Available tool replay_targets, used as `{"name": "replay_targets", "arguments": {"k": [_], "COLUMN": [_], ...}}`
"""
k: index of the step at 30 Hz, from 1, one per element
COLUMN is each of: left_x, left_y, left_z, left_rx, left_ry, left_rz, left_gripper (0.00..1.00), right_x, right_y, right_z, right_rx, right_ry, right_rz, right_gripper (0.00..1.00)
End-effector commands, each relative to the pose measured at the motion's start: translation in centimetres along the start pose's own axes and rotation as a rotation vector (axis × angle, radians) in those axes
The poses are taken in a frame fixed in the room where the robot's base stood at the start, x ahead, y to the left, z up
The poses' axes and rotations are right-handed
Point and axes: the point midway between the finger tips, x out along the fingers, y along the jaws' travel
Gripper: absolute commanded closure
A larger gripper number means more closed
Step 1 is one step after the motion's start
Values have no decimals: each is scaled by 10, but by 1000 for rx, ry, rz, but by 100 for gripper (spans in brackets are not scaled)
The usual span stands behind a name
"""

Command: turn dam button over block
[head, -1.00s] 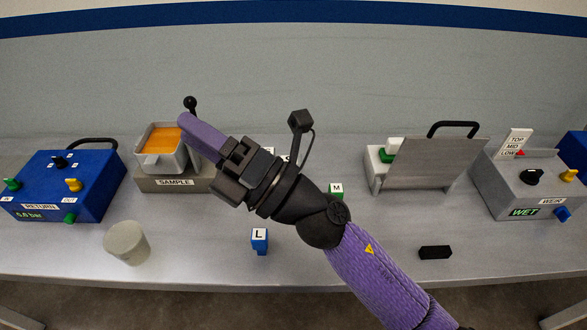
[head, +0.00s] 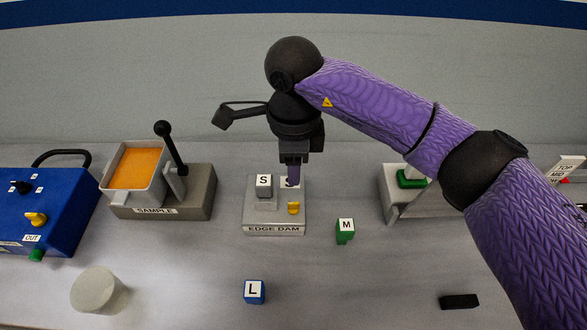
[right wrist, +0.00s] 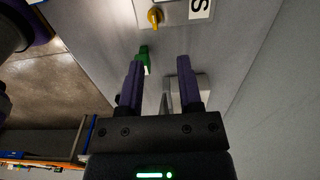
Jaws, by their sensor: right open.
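The grey edge dam unit (head: 274,230) lies flat on the bench near the middle of the head view. It carries a grey block marked S (head: 264,186) and a yellow knob (head: 293,208). A second white label behind my fingers is partly hidden. My right gripper (head: 291,180) points down over the unit's back right part, just behind the yellow knob. In the right wrist view its two purple fingers (right wrist: 160,62) are apart with nothing between them. The yellow knob (right wrist: 155,17) shows beyond the fingertips there. My left gripper is out of view.
A green M block (head: 345,230) stands right of the unit, and a blue L block (head: 254,291) in front. The sample stand (head: 190,200) with its lever is to the left. A grey cylinder (head: 98,291) and a black bar (head: 459,301) lie near the front edge.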

Motion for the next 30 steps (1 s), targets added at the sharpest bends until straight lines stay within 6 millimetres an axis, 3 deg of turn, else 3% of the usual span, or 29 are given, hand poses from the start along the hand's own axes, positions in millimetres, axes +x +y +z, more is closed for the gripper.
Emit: {"name": "replay_targets", "arguments": {"k": [12, 16, 23, 24, 30], "left_x": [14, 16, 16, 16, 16], "left_y": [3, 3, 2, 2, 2], "left_z": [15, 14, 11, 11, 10], "left_rx": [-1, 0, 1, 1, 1], "left_ry": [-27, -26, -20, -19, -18], "left_rz": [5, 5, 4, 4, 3], "left_gripper": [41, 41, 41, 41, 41], "right_x": [86, 97, 98, 98, 98], "right_y": [1, 1, 1, 1, 1], "right_z": [0, 1, 1, 1, 1], "right_rx": [1, 1, 0, 0, 0], "right_ry": [-1, -2, -2, -2, -3], "right_rz": [5, 3, 2, 2, 2], "right_gripper": [55, 55, 55, 57, 99]}}
